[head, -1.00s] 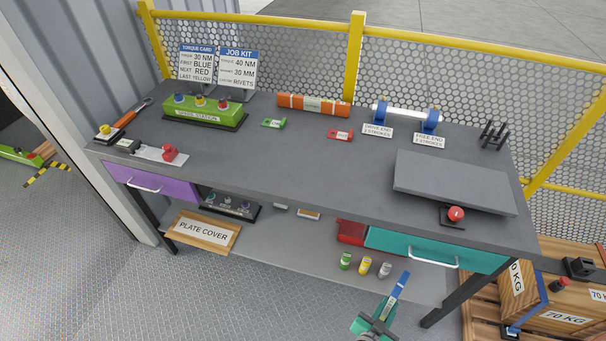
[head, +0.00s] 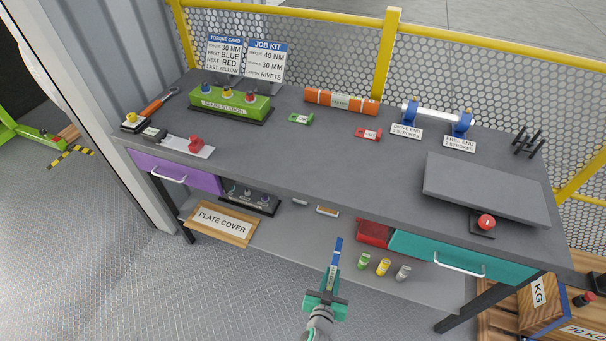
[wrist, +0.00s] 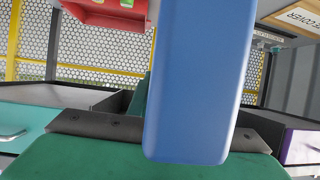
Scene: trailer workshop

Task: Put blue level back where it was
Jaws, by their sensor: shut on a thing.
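The blue level (head: 337,246) is a slim bar with a pale label, held by my gripper (head: 328,292) in front of the workbench. It points up and away, over the front of the lower shelf. In the wrist view the blue level (wrist: 200,75) fills the middle, and my gripper (wrist: 165,132) has its dark jaws on either side of it. My gripper is shut on the level. The level's lower end is partly hidden by the gripper in the head view.
The lower shelf (head: 290,240) bears a plate cover (head: 224,222), a red bin (head: 373,233) and small green, yellow and grey cylinders (head: 383,267). A teal drawer (head: 415,246) and purple drawer (head: 176,172) front the workbench (head: 310,165). An orange tube-like bar (head: 341,102) lies at the back.

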